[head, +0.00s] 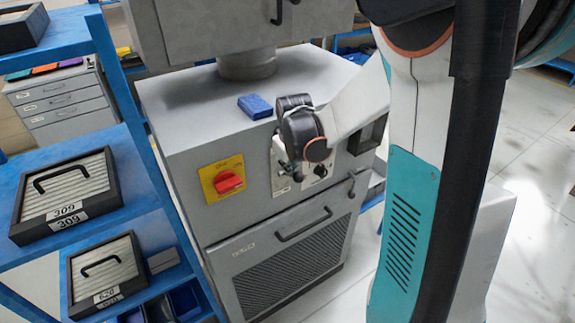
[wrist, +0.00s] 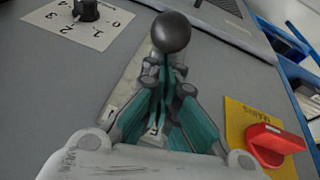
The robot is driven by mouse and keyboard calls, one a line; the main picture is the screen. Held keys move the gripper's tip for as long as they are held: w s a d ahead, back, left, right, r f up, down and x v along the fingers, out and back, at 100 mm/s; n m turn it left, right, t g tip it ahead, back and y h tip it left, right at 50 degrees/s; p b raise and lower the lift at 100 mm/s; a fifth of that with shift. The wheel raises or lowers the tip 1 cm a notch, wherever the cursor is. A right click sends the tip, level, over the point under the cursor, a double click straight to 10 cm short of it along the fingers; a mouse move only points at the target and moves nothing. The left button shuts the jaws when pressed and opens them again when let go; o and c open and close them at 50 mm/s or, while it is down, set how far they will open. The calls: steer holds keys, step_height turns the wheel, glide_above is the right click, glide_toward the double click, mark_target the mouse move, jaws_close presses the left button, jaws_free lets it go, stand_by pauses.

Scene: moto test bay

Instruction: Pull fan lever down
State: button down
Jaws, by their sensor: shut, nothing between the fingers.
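The fan lever's dark round knob (wrist: 171,32) shows in the wrist view just beyond my fingertips. Its pale plate (wrist: 140,75) lies behind, partly covered by the fingers. My gripper (wrist: 167,68) has its teal fingers closed together, with nothing between them. The fingertips look very close to the knob; I cannot tell if they touch it. In the head view my gripper (head: 295,168) is in front of the lever's plate (head: 279,172) on the grey cabinet's front and hides most of the lever.
A red rotary switch (head: 227,182) on a yellow plate is left of the lever; a black dial (head: 320,171) is to its right. A door handle (head: 304,225) and grille sit below. A blue block (head: 255,106) lies on the cabinet top. A blue shelf (head: 140,160) stands at left.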

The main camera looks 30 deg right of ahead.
steer(key=shift+s+f+t+b, duration=0.2)
steer(key=shift+t+b, duration=0.1)
steer(key=shift+b, duration=0.1)
steer(key=s+f+t+b, duration=0.3)
steer(key=f+t+b, duration=0.3)
steer(key=b, duration=0.7)
steer(key=shift+s+f+m, duration=0.25)
steer(key=shift+f+m, duration=0.05)
steer(key=shift+f, duration=0.2)
steer(key=shift+s+f, duration=0.1)
